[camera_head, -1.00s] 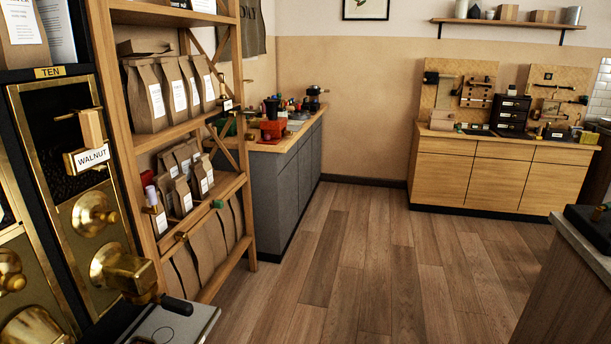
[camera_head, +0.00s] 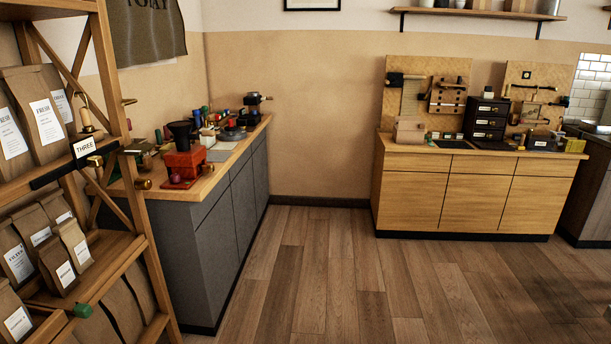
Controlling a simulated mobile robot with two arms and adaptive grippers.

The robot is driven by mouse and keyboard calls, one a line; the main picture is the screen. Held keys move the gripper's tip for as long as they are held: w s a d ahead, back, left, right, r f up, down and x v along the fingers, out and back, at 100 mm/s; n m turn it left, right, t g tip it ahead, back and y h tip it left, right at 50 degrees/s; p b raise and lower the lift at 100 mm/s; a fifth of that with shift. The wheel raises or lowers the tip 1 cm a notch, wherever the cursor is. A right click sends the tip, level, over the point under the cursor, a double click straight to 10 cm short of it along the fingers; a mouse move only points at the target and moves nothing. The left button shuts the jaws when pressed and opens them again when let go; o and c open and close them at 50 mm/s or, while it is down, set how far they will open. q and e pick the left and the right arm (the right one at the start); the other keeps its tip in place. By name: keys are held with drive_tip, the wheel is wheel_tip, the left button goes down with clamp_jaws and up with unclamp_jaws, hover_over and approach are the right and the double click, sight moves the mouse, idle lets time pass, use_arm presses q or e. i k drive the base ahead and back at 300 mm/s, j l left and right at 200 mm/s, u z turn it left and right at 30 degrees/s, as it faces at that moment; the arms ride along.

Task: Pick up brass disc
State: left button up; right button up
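I cannot make out a brass disc for certain in the head view. Small brass-coloured pieces show by the shelf: one on the "THREE" label holder (camera_head: 95,160) and one at the near end of the grey counter (camera_head: 142,184). Neither is clearly a disc. Neither of my grippers is in view.
A wooden shelf rack (camera_head: 130,190) with paper bags (camera_head: 36,115) stands close on the left. The grey counter behind it holds a red grinder (camera_head: 184,162) and other small items. A wooden cabinet (camera_head: 445,195) with tool boards stands at the back. The wooden floor (camera_head: 330,275) between is clear.

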sight(242, 122)
drive_tip(key=i, duration=2)
drive_tip(key=i+u, duration=0.1)
drive_tip(key=i, duration=0.55)
drive_tip(key=i+l+u, duration=0.15)
drive_tip(key=i, duration=0.5)
drive_tip(key=i+l+u, duration=0.1)
drive_tip(key=i, duration=0.55)
drive_tip(key=l, duration=0.1)
